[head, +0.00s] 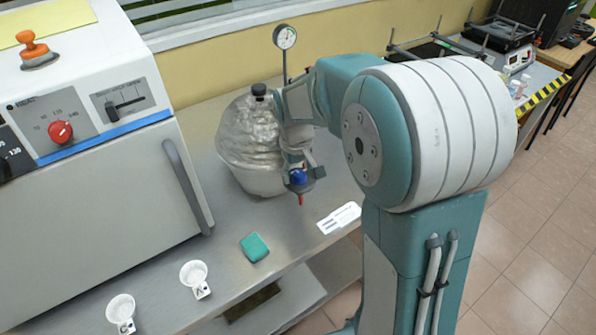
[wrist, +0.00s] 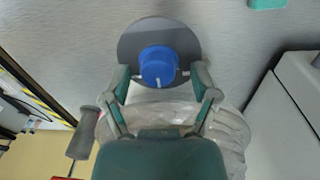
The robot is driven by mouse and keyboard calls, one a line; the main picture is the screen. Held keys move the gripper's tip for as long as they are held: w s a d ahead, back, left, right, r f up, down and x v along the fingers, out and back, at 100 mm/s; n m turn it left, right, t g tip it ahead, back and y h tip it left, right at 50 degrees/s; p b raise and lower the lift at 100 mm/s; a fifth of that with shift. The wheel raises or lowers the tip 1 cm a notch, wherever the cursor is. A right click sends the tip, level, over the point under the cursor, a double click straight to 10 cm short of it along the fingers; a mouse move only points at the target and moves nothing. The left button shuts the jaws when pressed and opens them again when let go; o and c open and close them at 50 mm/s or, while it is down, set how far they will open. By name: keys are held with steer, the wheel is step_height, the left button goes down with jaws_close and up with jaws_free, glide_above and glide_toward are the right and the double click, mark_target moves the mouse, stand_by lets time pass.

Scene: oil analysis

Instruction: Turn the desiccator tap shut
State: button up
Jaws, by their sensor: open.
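The desiccator (head: 250,130) is a cloudy glass vessel with a black top knob, standing on the bench beside the oven. Its tap has a blue knob (head: 298,177) with a red tip below it, at the vessel's right front side. In the wrist view the blue knob (wrist: 158,64) shows a white mark at its lower edge, pointing toward my gripper, with a grey disc (wrist: 160,30) behind it. My gripper (wrist: 160,76) is open, one finger on each side of the knob. I cannot tell whether either finger touches it. In the head view my arm partly hides the vessel and gripper.
A white oven (head: 90,190) with a handle stands close on the left. A dial gauge (head: 284,37) rises behind the vessel. A green block (head: 254,247), a white label (head: 340,217) and two white cups (head: 194,273) lie on the front bench (head: 225,225).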

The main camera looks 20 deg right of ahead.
mark_target(296, 174)
step_height(296, 174, up, 12)
steer(key=shift+a, duration=0.35)
stand_by(0.5)
steer(key=s+m+t, duration=0.2)
steer(key=s+t, duration=0.3)
steer(key=s, duration=1.6)
steer(key=shift+d+r+m+y, duration=0.3)
steer(key=shift+d+m, duration=0.1)
steer(key=shift+d, duration=0.05)
steer(key=shift+s, duration=0.1)
